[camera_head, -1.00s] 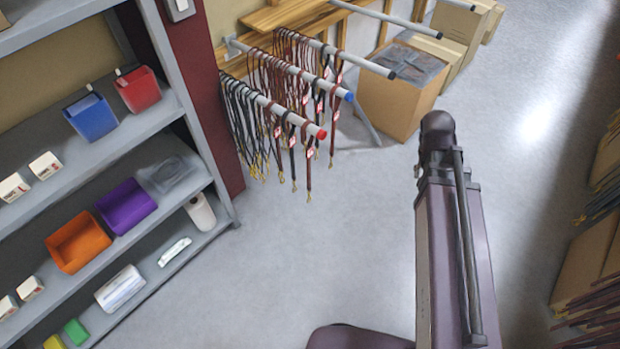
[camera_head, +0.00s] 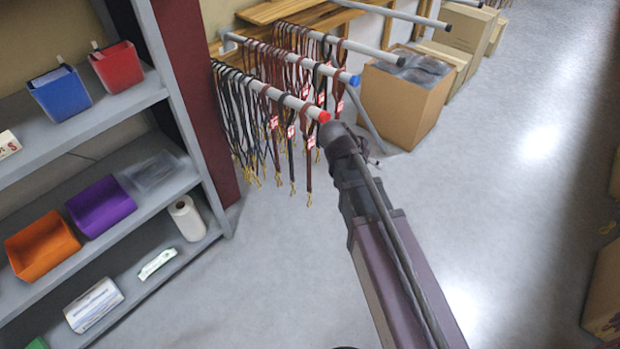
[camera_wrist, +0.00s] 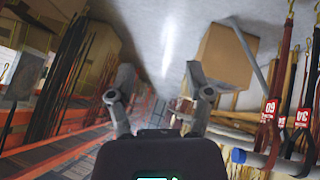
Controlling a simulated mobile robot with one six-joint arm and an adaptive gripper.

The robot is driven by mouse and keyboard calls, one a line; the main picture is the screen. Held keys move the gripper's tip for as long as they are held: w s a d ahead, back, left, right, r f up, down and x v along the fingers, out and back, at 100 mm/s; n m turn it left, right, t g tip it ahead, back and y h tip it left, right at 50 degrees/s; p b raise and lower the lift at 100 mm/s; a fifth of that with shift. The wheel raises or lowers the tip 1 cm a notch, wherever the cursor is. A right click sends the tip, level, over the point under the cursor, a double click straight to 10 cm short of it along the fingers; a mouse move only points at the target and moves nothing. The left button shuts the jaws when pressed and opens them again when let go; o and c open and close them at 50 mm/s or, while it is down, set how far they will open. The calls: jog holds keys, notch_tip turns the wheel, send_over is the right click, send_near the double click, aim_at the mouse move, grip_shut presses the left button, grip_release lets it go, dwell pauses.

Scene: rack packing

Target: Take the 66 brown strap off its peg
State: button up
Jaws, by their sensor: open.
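Brown and black straps with red tags hang on the red-tipped peg (camera_head: 325,117) in the head view. More brown straps hang on the blue-tipped peg (camera_head: 354,80) behind it. No 66 is legible on any tag. In the wrist view, a tag reading 60 (camera_wrist: 269,109) and a tag reading 34 (camera_wrist: 303,118) hang at the right, near a blue peg tip (camera_wrist: 238,156). My gripper (camera_wrist: 160,85) is open with nothing between its fingers. In the head view my arm's end hides most of the gripper, just right of the red tip.
A shelf with bins, including an orange bin (camera_head: 42,246), stands at the left. A cardboard box (camera_head: 398,108) stands on the floor behind the pegs. Dark-tipped pegs (camera_head: 398,59) stick out farther back. The floor (camera_head: 270,280) in front of the pegs is clear.

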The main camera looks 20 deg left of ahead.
jog(key=s+a+f+t+b, duration=0.1)
jog(key=a+f+t+b, duration=0.1)
jog(key=a+f+b, duration=0.35)
jog(key=a+f+t+b, duration=0.25)
jog(key=a+b, duration=0.35)
jog(key=a, duration=0.3)
jog(key=m+t+b, duration=0.1)
jog(key=t+b, duration=0.2)
jog(key=b, duration=0.3)
send_near(309, 168)
jog(key=s+r, duration=0.2)
jog(key=s, duration=0.1)
jog(key=shift+a+y, duration=0.3)
jog(key=shift+a, duration=0.1)
jog(key=shift+g, duration=0.25)
jog(key=b+x, duration=0.3)
jog(key=x, duration=0.4)
jog(key=shift+w+f, duration=0.25)
jog(key=shift+w+d+f, duration=0.1)
jog(key=shift+w+d, duration=0.15)
jog(key=shift+w, duration=0.2)
